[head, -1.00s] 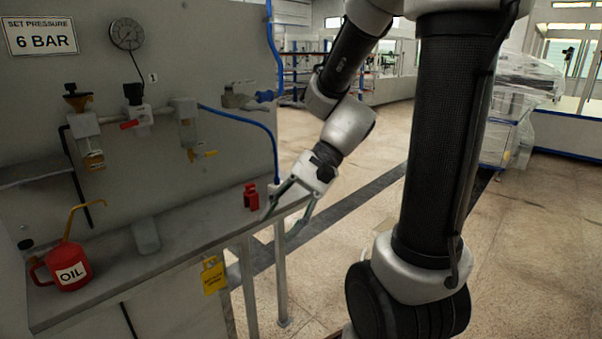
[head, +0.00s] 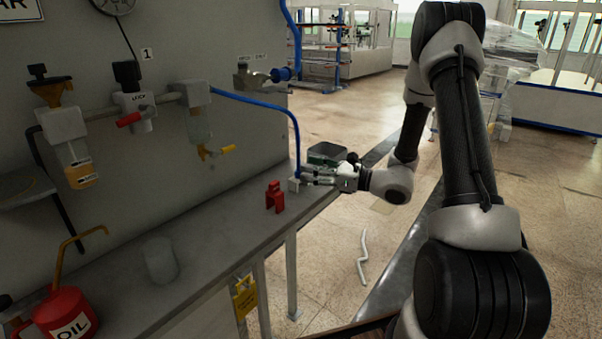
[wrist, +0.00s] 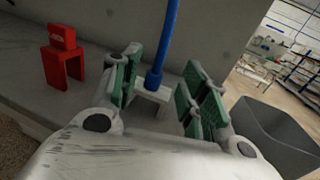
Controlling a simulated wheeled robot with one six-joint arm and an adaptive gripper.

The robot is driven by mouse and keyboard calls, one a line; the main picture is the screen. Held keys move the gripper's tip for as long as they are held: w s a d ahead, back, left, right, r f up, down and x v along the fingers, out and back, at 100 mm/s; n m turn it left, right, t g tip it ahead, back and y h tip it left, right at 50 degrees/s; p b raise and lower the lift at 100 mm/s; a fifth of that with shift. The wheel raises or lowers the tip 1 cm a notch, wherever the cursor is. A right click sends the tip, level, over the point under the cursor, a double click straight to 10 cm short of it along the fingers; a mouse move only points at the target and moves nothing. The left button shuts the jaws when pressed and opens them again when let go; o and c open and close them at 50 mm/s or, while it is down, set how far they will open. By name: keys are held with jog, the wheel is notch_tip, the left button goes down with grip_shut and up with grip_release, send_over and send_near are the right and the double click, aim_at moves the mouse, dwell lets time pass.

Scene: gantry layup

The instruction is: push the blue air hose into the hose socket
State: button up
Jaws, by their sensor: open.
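The blue air hose (head: 270,108) arches from the air unit on the wall panel and hangs down to the far end of the bench. Its lower end meets a small white block (head: 294,184), which looks like a stand or socket; I cannot tell whether it is seated. My gripper (head: 312,176) is open at that end of the bench, beside the hose. In the wrist view, the hose (wrist: 167,40) and the white block (wrist: 151,96) show between the green-padded fingers, beyond the palm. I see no clear grip on the hose. Which part is the hose socket is unclear.
A red clip-like block (head: 275,197) stands on the bench (head: 215,225) left of my gripper. A metal valve with a blue end (head: 255,76) is on the panel above. A clear cup (head: 160,260) and red oil can (head: 62,315) are nearer. A grey bin (wrist: 270,135) is right.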

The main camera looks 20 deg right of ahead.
aim_at(299, 170)
jog(key=x, duration=0.4)
jog(key=shift+a+f, duration=0.1)
jog(key=shift+a, duration=0.15)
jog(key=c, duration=0.9)
